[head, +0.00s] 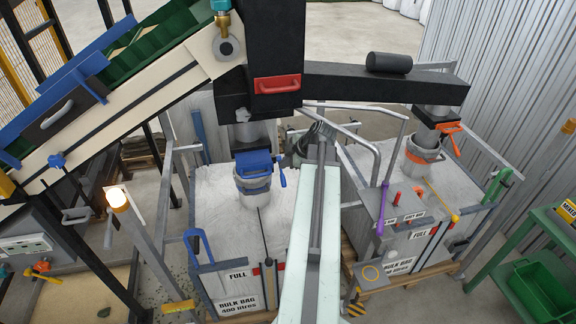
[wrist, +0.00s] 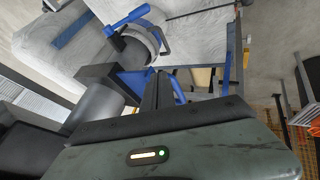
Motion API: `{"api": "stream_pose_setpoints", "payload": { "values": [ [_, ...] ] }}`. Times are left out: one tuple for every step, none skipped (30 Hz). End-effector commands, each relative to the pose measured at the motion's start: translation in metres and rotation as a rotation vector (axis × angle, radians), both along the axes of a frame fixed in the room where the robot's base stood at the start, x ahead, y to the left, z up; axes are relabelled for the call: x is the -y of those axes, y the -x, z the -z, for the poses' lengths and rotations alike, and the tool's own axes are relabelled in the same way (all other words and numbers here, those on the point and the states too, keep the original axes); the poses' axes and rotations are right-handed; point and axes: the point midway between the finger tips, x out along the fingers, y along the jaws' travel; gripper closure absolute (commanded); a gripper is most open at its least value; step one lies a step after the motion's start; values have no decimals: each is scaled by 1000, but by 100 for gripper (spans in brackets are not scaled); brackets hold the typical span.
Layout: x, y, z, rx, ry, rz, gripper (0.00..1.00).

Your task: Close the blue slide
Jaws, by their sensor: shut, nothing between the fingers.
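The blue slide (head: 254,162) sits on the spout above the left bulk bag (head: 225,210), with a blue handle at its right. In the wrist view, blue slide parts (wrist: 135,82) show beside the grey spout, just left of my fingers. My gripper (head: 303,142) is shut and empty, to the right of the blue slide in the head view. In the wrist view its dark fingertips (wrist: 158,74) are together in front of the blue parts. I cannot tell whether they touch. How far the slide is open is hard to tell.
The right bag has an orange slide (head: 447,127). A grey rail (head: 365,143) and a purple lever (head: 383,208) stand right of my arm. A green bin (head: 541,290) is at far right.

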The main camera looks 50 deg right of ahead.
Motion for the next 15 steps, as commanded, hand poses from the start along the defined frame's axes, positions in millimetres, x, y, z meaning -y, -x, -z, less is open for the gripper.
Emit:
{"api": "stream_pose_setpoints", "payload": {
  "values": [
    [1, -8, 18, 0, 0, -2, 100],
    [1, -12, 23, -1, 1, -2, 100],
    [1, -16, 30, 0, 1, -2, 100],
    [1, -20, 35, 0, 1, -2, 100],
    [1, -24, 39, 0, 1, -2, 100],
    [1, -28, 44, -1, 1, -2, 100],
    [1, -31, 47, -1, 1, -2, 100],
    [1, -33, 49, -1, 0, -1, 100],
    [1, -35, 51, -1, 0, -1, 100],
    [1, -37, 52, -1, 0, -1, 100],
    [1, -37, 52, -1, 0, -1, 100],
    [1, -38, 51, -1, 0, -1, 100],
    [1, -38, 51, -1, 0, -1, 100],
    [0, -38, 50, -1, 0, -1, 100],
    [0, -38, 50, -1, 0, -1, 100]
  ]
}}
